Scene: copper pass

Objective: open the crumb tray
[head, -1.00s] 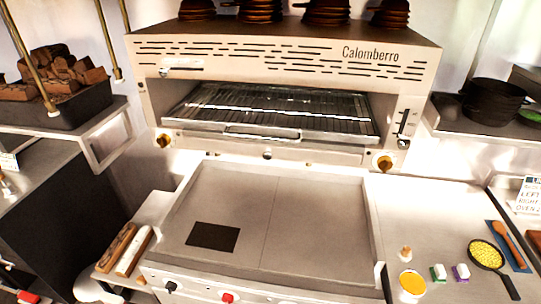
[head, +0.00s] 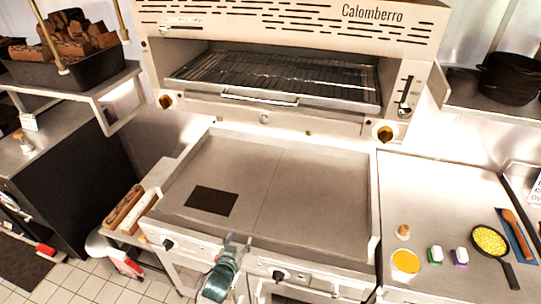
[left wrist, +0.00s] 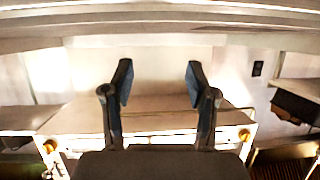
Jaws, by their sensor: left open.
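The Calomberro grill (head: 285,118) stands behind the flat griddle (head: 315,190). A wire rack (head: 290,78) with a front bar handle sits in its opening. Below the opening is a plain front strip with a small round knob (head: 264,118) in the middle; I cannot tell for certain whether this is the crumb tray's front. No tray is visibly pulled out. My left gripper (head: 232,246) is low at the griddle's front edge, well short of the strip. In the left wrist view its fingers (left wrist: 160,82) are spread and empty, facing the grill. My right gripper is not seen.
A yellow jar (head: 405,263), small blocks and a pan of yellow bits (head: 490,241) stand on the right counter. Orange knobs (head: 385,133) flank the grill. A wood bin (head: 75,60) sits on the left shelf. The griddle top is clear except for a dark square (head: 211,201).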

